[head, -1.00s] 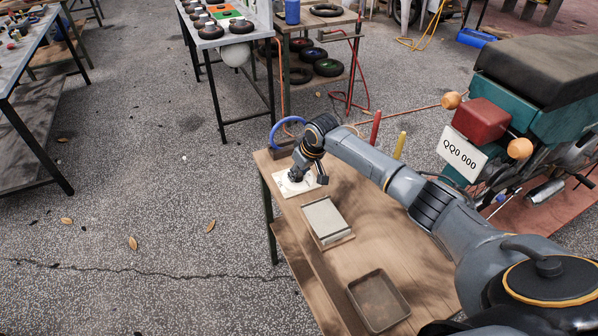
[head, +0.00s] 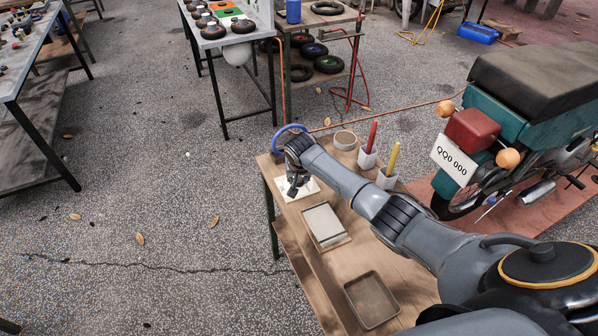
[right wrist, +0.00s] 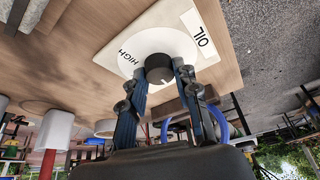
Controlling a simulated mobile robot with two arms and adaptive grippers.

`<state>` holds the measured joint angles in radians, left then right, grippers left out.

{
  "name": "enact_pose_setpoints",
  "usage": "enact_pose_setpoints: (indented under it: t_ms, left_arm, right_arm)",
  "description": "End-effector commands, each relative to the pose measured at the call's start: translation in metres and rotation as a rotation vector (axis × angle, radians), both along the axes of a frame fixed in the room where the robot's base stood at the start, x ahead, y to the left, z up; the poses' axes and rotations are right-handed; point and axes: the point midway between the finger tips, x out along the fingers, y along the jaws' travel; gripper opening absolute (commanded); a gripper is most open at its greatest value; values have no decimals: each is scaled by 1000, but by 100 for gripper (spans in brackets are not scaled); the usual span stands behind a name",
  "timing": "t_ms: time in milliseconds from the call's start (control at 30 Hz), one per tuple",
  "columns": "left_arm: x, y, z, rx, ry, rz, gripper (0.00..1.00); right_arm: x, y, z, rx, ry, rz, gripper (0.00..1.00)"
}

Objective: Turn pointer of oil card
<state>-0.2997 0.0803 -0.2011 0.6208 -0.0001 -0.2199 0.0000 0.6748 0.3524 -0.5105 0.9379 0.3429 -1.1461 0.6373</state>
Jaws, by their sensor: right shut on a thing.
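The oil card (head: 309,187) is a white card on the far left end of the wooden table. In the right wrist view the card (right wrist: 125,52) shows the words OIL and HIGH and a pale round dial. A dark round pointer knob (right wrist: 159,66) with a white mark on its edge sits at the dial's middle. My right gripper (right wrist: 160,74) has its two fingers on either side of the knob, shut on it. In the head view my right gripper (head: 294,188) is over the card and hides the knob. My left gripper is not in view.
On the table are a grey-topped box (head: 323,223), an empty brown tray (head: 371,299), a round tan container (head: 345,139) and white cups holding a red (head: 371,138) and a yellow stick (head: 392,158). A blue hoop (head: 290,130) is behind the gripper. A motorcycle (head: 515,110) stands right.

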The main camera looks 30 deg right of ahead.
Motion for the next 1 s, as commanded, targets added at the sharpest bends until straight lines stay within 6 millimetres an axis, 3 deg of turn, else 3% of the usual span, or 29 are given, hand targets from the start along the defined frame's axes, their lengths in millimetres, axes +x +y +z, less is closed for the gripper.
enact_pose_setpoints:
  t_ms: [500, 1000]
  left_arm:
    - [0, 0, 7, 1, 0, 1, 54]
    - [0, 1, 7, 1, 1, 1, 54]
  right_arm:
    - [1, 3, -2, 1, 4, -360, 0]
    - [1, 3, -2, 0, 3, -436, 0]
